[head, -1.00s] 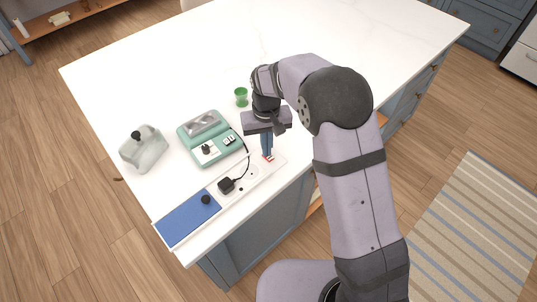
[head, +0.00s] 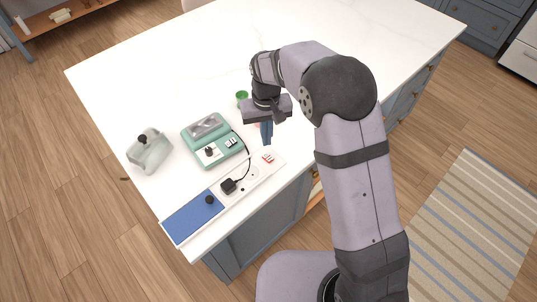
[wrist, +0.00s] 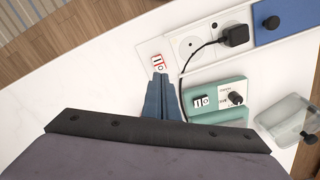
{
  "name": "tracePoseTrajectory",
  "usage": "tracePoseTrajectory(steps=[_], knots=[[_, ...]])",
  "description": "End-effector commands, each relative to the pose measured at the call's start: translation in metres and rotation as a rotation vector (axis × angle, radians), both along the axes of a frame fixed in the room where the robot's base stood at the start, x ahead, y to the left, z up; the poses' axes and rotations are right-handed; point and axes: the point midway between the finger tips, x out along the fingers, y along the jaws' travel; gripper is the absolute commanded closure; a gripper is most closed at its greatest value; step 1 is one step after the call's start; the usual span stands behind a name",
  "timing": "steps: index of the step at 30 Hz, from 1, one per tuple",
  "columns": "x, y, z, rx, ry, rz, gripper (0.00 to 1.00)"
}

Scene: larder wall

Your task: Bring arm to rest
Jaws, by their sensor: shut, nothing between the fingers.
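My gripper (head: 266,133) is shut with nothing between its blue fingers. In the head view it hangs above the white counter, just behind the red-and-white rocker switch (head: 268,157) on the socket strip. My arm stays bent over the counter's front edge.
The socket strip holds a black plug (head: 228,186) and a blue panel (head: 193,217). The plug's cord runs to a green appliance (head: 213,140). A clear lidded container (head: 149,153) stands left, a green cup (head: 242,96) behind. The back of the counter (head: 330,40) is clear.

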Motion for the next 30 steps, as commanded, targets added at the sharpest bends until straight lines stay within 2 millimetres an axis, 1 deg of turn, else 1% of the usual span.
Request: tracePoseTrajectory(steps=[14,17,20,22,23,24,26,27,29,30], knots=[[0.0,0.0,0.0,0.0,-0.001,0.003,1.0],[0.007,0.003,-0.001,0.012,-0.033,0.047,1.0],[-0.016,-0.007,-0.022,-0.004,0.012,0.071,1.0],[-0.042,-0.017,-0.04,-0.023,0.063,0.086,1.0],[-0.054,-0.022,-0.045,-0.031,0.084,0.091,1.0],[-0.071,-0.029,-0.05,-0.039,0.11,0.099,1.0],[-0.097,-0.041,-0.053,-0.049,0.142,0.108,1.0],[-0.114,-0.05,-0.053,-0.055,0.16,0.108,1.0],[-0.137,-0.065,-0.049,-0.06,0.182,0.099,1.0],[-0.153,-0.075,-0.045,-0.062,0.193,0.09,1.0]])
